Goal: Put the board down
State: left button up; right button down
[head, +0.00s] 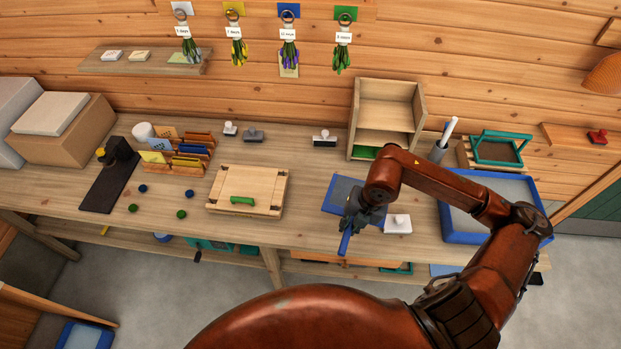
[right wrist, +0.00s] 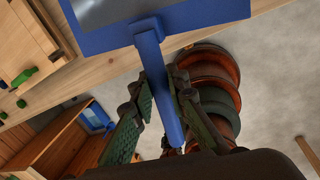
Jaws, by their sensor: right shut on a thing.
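The board (head: 340,188) is a blue-framed panel with a grey face and a straight blue handle. In the head view it is over the front part of the workbench, right of centre, with its handle pointing towards me past the front edge. My right gripper (head: 352,222) is shut on the handle. The right wrist view shows the blue frame (right wrist: 205,15) at the top and the handle running down between the two fingers (right wrist: 165,108). My arm hides part of the board's right side. I cannot tell whether the board touches the bench. My left gripper is not in view.
The workbench (head: 310,222) holds a wooden press (head: 262,185) with a green handle to the left and a white-topped block (head: 398,224) close right of the board. A blue-rimmed tray (head: 465,238) is further right. An open wooden box (head: 360,105) stands behind. Bare bench lies between press and board.

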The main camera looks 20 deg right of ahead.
jog(key=shift+s+d+m, duration=0.15)
jog(key=shift+d+m, duration=0.25)
jog(key=shift+m, duration=0.5)
jog(key=shift+w+a, duration=0.1)
jog(key=shift+w, duration=0.2)
jog(key=p, duration=0.1)
send_near(312, 226)
jog(key=shift+s+a+f, duration=0.1)
jog(key=shift+a+f, duration=0.1)
jog(key=shift+f, duration=0.45)
jog(key=shift+w+a+f, duration=0.25)
jog(key=shift+w+f, duration=0.2)
jog(key=shift+f, duration=0.2)
notch_tip(312, 226, down, 3)
jog(key=shift+w+f+p, duration=0.15)
jog(key=shift+f+p, duration=0.05)
jog(key=shift+p, duration=0.35)
jog(key=c, duration=1.9)
grip_release()
